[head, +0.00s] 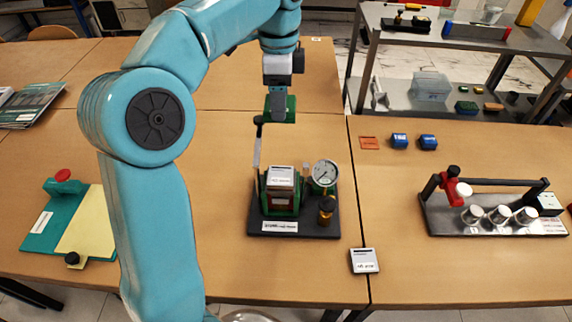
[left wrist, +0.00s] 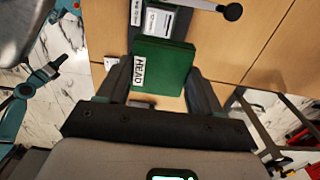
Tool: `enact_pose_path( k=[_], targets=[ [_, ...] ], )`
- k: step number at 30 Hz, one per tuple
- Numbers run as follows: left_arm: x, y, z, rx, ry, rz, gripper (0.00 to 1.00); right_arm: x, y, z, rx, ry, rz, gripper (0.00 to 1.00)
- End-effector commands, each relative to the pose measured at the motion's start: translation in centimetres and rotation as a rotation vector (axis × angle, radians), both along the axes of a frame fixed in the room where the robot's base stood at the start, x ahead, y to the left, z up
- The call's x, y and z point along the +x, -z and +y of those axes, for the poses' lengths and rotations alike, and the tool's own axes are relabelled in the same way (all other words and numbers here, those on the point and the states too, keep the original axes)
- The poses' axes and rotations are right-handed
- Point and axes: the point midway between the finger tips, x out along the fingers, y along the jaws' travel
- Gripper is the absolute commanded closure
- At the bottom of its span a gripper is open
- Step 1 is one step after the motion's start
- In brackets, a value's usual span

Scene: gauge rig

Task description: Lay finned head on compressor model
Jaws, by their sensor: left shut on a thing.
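The finned head (left wrist: 162,68), a green block with a white HEAD label, is held between the fingers of my left gripper (left wrist: 160,92). In the head view it shows as a green piece (head: 290,108) at the tip of my left gripper (head: 276,104), above and behind the compressor model. The compressor model (head: 281,192) has a green body with a white label on top, on a black base. A lever with a black knob stands at its left, and a round gauge (head: 325,173) and a brass part (head: 326,210) at its right. My right gripper is out of view.
A white labelled block (head: 364,260) lies right of the base. A black rig with a red clamp and several silver cylinders (head: 499,215) stands at right. Blue blocks (head: 399,140) lie behind it. A green and yellow board (head: 75,225) is at left, and a metal shelf (head: 450,95) behind.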

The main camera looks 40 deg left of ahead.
Motion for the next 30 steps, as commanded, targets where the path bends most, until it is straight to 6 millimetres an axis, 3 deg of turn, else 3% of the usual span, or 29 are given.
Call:
enact_pose_path(
  k=[9,15,30],
  targets=[
    [-0.8,9.0,0.0,-0.002,0.001,0.004,0.72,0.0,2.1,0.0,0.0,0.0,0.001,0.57],
    [-0.7,13.7,-0.1,-0.002,0.002,0.002,0.72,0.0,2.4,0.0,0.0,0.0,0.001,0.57],
    [-0.2,19.5,-0.1,-0.001,0.001,0.001,0.72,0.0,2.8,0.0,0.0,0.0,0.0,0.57]
  ],
)
